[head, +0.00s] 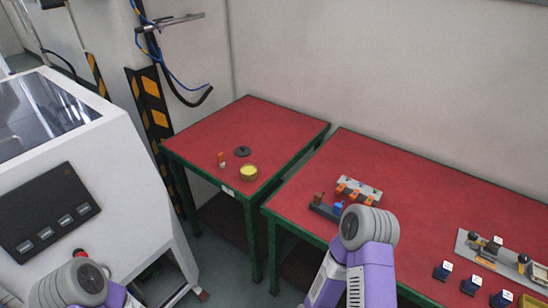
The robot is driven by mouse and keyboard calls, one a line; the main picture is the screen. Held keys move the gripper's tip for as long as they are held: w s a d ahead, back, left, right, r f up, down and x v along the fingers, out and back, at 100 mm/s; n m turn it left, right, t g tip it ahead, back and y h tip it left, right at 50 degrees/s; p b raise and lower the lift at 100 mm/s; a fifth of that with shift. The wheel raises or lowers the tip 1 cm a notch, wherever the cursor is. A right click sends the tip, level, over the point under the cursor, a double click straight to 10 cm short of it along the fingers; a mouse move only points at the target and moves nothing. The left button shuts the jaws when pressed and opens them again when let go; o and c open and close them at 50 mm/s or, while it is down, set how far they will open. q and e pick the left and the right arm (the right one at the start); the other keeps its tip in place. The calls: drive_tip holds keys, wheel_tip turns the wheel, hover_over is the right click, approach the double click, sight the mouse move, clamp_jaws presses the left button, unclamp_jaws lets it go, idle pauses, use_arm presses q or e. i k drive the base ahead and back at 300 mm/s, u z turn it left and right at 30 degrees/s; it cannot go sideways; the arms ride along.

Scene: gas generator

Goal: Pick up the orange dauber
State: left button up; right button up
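A small upright orange-topped piece with a pale lower part, which looks like the orange dauber (221,160), stands on the smaller red-topped table (270,123) in the head view. A round dark lid-like disc (242,151) lies behind and to its right. A yellow-filled round tin (248,173) stands in front and to its right. The dauber is apart from both. Only grey and purple links of my two arms show, at the bottom left and bottom centre. Neither gripper is in view, and neither visible arm part touches the dauber.
A larger red table (415,188) stands to the right, with a grey block with orange parts (358,190), a dark holder (325,209) and several blue-based pieces. A white machine (120,190) fills the left. A narrow gap separates the tables. Much of the smaller tabletop is clear.

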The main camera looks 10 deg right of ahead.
sight(221, 162)
drive_tip(key=u, duration=1.25)
drive_tip(key=i, duration=1)
